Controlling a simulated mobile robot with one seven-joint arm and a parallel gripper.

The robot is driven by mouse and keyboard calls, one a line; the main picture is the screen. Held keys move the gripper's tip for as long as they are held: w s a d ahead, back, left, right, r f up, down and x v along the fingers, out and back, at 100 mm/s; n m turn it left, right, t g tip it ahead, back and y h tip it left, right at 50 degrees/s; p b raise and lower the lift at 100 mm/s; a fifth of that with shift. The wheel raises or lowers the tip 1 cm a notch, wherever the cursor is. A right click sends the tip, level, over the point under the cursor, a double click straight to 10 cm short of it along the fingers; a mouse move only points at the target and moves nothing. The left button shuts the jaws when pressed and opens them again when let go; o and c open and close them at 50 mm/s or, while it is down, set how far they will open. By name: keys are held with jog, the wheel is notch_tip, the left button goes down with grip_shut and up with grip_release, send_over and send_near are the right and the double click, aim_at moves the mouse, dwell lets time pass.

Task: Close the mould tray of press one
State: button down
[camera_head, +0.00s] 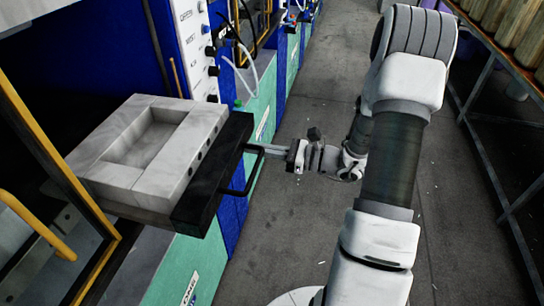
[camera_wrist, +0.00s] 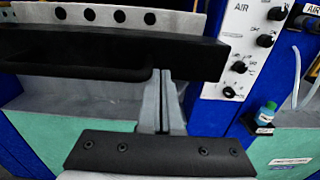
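The mould tray (camera_head: 115,178) is a pale grey block with a rectangular hollow, slid out of the press on the left. Its black front plate (camera_head: 212,172) carries a black bar handle (camera_head: 252,180). In the wrist view the front plate (camera_wrist: 120,48) crosses the top, with the handle (camera_wrist: 85,73) below it at left. My gripper (camera_head: 268,151) is at the far end of the handle, in front of the plate. In the wrist view its two fingers (camera_wrist: 160,78) lie together, right beside the handle's end, with nothing visible between them. I cannot tell whether the tips touch.
A yellow-edged guard frame (camera_head: 52,150) stands at the left of the tray. Blue and green press cabinets (camera_head: 262,100) with hoses line the left side. A rack (camera_head: 500,110) with wooden items runs along the right. The grey floor (camera_head: 310,95) between is clear.

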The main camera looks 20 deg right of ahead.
aim_at(149, 130)
jog(key=b+x, duration=0.4)
jog(key=x, duration=2.5)
jog(key=shift+a+f+b, duration=0.1)
jog(key=shift+f+b, duration=0.05)
jog(key=shift+b, duration=0.2)
jog(key=shift+w+a, duration=0.35)
jog(key=shift+a, duration=0.1)
jog(key=shift+a+r, duration=0.1)
jog(key=shift+r, duration=0.15)
jog(key=shift+r, duration=0.1)
